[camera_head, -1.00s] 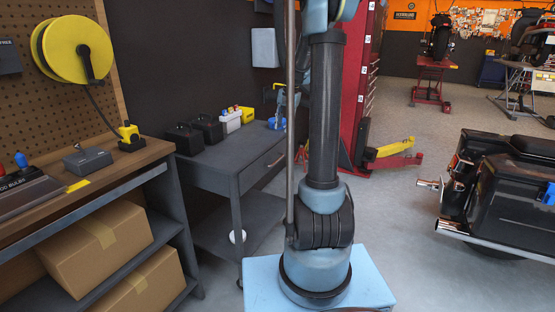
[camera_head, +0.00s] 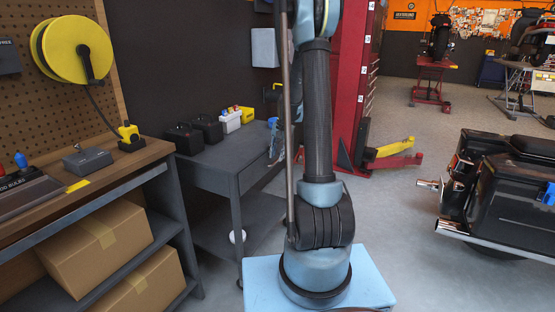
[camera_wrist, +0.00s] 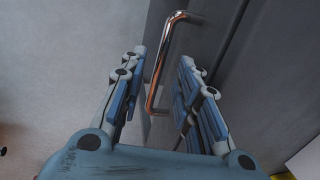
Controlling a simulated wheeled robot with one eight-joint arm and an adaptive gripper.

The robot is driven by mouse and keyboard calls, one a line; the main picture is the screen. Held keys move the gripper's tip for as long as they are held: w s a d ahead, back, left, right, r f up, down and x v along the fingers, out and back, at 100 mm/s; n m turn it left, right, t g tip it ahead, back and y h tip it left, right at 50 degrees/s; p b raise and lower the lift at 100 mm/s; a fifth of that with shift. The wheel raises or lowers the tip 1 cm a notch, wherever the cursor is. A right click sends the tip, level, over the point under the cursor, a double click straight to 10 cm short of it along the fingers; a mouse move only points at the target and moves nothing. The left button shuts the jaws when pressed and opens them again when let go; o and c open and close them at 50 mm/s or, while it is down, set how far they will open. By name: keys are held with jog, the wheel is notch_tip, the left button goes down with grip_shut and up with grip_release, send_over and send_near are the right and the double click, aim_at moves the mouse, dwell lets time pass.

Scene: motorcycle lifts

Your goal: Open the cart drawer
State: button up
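The grey cart (camera_head: 213,160) stands left of my arm in the head view. Its drawer front faces right, partly behind my arm, and looks shut. In the wrist view the drawer front (camera_wrist: 205,38) carries a shiny, copper-tinted bar handle (camera_wrist: 159,62). My gripper (camera_wrist: 163,58) is open, with one blue-grey finger on each side of the handle. The handle appears between the fingers, and I see no clear contact. In the head view my gripper (camera_head: 276,142) is small and partly hidden beside the cart's right edge.
Black boxes (camera_head: 205,128) and a white bin (camera_head: 230,120) stand on the cart top. A motorcycle (camera_head: 505,185) is at right. Floor between is clear.

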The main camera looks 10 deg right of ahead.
jog(key=shift+w+a+f, duration=0.1)
jog(key=shift+a+f, duration=0.05)
jog(key=shift+f, duration=0.85)
jog(key=shift+c, duration=0.6)
grip_shut()
